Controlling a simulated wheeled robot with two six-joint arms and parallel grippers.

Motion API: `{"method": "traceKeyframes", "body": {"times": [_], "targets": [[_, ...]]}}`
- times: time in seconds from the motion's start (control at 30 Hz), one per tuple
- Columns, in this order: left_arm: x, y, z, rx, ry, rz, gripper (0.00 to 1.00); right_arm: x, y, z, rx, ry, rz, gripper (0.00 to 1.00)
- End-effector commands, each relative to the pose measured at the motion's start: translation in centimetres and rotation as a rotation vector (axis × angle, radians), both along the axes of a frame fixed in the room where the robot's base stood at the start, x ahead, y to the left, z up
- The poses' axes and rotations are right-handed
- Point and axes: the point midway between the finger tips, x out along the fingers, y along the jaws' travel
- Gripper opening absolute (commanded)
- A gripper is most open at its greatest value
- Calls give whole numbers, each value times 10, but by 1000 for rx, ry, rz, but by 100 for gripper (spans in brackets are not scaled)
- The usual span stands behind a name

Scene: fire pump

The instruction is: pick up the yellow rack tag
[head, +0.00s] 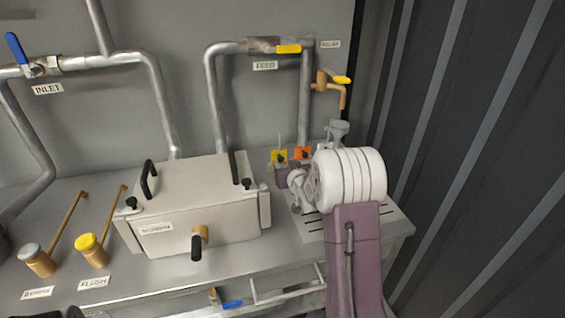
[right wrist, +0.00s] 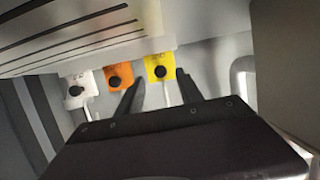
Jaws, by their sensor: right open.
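The yellow rack tag (head: 279,156) is a small square with a black round knob on a pale stem, at the back right of the bench. In the right wrist view the yellow tag (right wrist: 159,67) shows between and beyond the tips of my right gripper (right wrist: 160,77). The gripper is open, with one dark finger on each side of the tag's stem; I see no contact. In the head view my right wrist and arm hide much of the gripper.
An orange tag (right wrist: 120,76) stands close beside the yellow one, and a white tag (right wrist: 77,88) beyond it. The pale SCREEN box (head: 195,205) stands left of the tags. A slotted plate (head: 395,225) lies under my right arm. Pipes rise behind.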

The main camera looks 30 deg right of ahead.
Motion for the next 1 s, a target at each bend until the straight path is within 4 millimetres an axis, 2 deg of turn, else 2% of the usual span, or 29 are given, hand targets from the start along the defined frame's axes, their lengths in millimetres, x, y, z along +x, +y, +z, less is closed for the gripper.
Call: {"method": "traceKeyframes", "body": {"times": [0.1, 0.33, 0.5, 0.77, 0.83, 0.93, 1.0], "targets": [[0, 0, -1, 0, 0, 0, 0, 17, -4, -6, 0, 0, 0, 44], [0, 0, -2, 0, 0, 0, 0, 42, -10, -13, 1, -1, 0, 44], [0, 0, -2, 0, 0, 0, 0, 50, -12, -16, 1, 0, -1, 44], [0, 0, -2, 0, 0, 0, 0, 51, -12, -16, 1, 0, 0, 44], [0, 0, -2, 0, 0, 0, 0, 51, -12, -16, 1, 0, -1, 30], [0, 0, -2, 0, 0, 0, 0, 51, -12, -16, 1, 0, -1, 2], [0, 0, -2, 0, 0, 0, 0, 51, -12, -16, 1, 0, 0, 0]]}}
